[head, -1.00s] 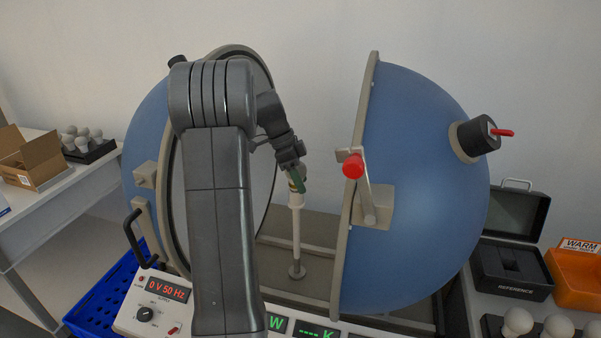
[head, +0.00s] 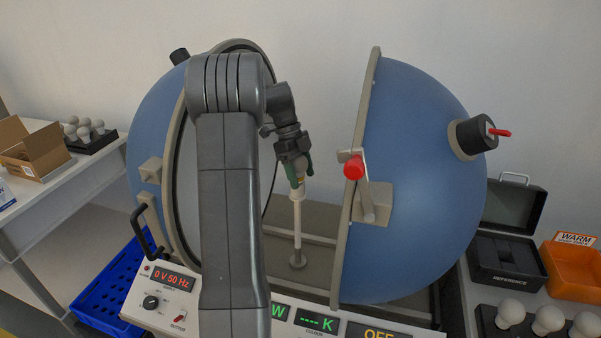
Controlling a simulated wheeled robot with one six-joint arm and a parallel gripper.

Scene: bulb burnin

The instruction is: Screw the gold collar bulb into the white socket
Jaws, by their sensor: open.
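The white socket (head: 298,196) tops a thin pale post that stands upright between the two halves of the open blue sphere. My gripper (head: 301,175) is open and points down just above the socket, its green fingers apart. A small gold patch shows between the fingers at the socket's top. It may be the gold collar of the bulb, but the rest of that bulb is hidden by the gripper, and I cannot tell how it sits in the socket.
The right blue half (head: 425,190) with its red-knobbed latch (head: 353,167) stands close right of my gripper. The control panel (head: 165,300) is in front. Bulbs stand on a tray (head: 490,322) at lower right, beside an orange WARM bin (head: 575,285). A blue crate (head: 105,300) is lower left.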

